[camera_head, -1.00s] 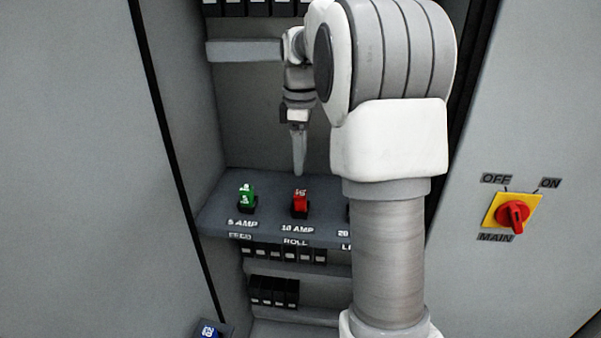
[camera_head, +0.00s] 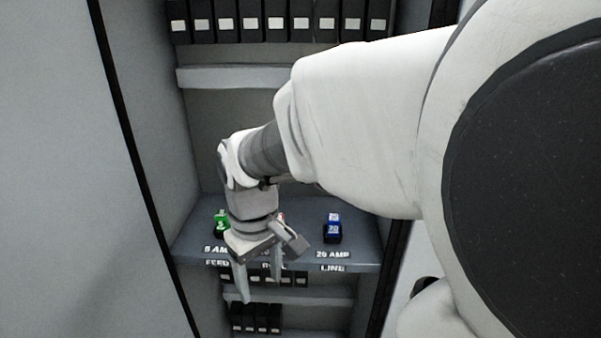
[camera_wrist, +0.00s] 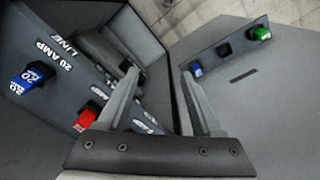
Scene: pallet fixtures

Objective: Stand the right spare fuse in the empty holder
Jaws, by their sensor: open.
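My gripper (camera_head: 260,290) points down at the front edge of the labelled shelf (camera_head: 365,240), fingers apart and empty; it also shows in the wrist view (camera_wrist: 160,75). A green fuse (camera_head: 221,219) stands at 5 AMP and a blue fuse (camera_head: 333,228) at 20 AMP. The red fuse (camera_wrist: 88,118) at 10 AMP is mostly hidden behind my gripper in the head view. In the wrist view a spare rack (camera_wrist: 212,58) at the right has a blue fuse (camera_wrist: 197,68), an empty black holder (camera_wrist: 225,48) and a green fuse (camera_wrist: 261,33).
Black breakers (camera_head: 277,22) line the top, above a grey rail (camera_head: 235,77). More black breakers (camera_head: 256,318) sit below the labelled shelf. Cabinet walls bound the bay on both sides. My arm covers the right of the head view.

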